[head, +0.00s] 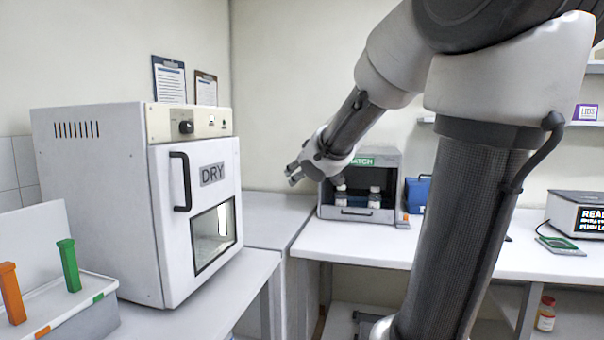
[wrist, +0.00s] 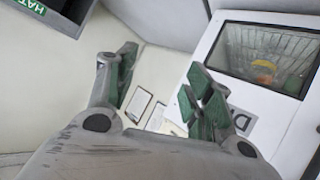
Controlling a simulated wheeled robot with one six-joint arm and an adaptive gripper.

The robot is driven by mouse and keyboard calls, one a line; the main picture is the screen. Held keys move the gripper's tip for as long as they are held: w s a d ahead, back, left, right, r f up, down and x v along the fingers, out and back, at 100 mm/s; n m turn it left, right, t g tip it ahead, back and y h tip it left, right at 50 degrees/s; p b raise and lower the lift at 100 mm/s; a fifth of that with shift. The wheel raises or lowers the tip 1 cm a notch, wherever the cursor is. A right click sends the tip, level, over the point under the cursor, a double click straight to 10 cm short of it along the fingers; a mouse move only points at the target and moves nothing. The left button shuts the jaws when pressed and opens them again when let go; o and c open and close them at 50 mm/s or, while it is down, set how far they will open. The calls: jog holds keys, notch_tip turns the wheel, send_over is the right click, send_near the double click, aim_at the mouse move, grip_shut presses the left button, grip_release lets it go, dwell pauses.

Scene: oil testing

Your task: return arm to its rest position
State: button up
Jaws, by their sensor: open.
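My gripper (head: 291,175) hangs in the air between the white oven (head: 168,215) marked DRY and the grey hatch box (head: 345,213). In the wrist view my gripper (wrist: 158,85) has its green-padded fingers spread apart, with nothing between them. The oven door also shows in the wrist view (wrist: 212,55), at the right. The oven door looks shut.
Bottles (head: 374,198) stand in the hatch box. A holder (head: 85,305) with orange and green handles stands at the front left. A white display box (head: 577,215) and a blue case (head: 415,194) are on the right bench. Clipboards (head: 169,80) hang on the wall.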

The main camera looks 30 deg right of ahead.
jog(key=shift+s+d, duration=0.1)
jog(key=shift+d, duration=0.25)
dwell(0.3)
jog(key=s+d+f+m+g+h, duration=0.25)
jog(key=s+f+g, duration=0.35)
jog(key=s+f, duration=0.45)
jog(key=s+a+f+n+g+y, duration=0.1)
jog(key=s+a+y, duration=0.3)
jog(key=s+a, duration=0.8)
jog(key=shift+s+n+g+y, duration=0.35)
jog(key=shift+s+g, duration=0.15)
jog(key=shift+s, duration=1.55)
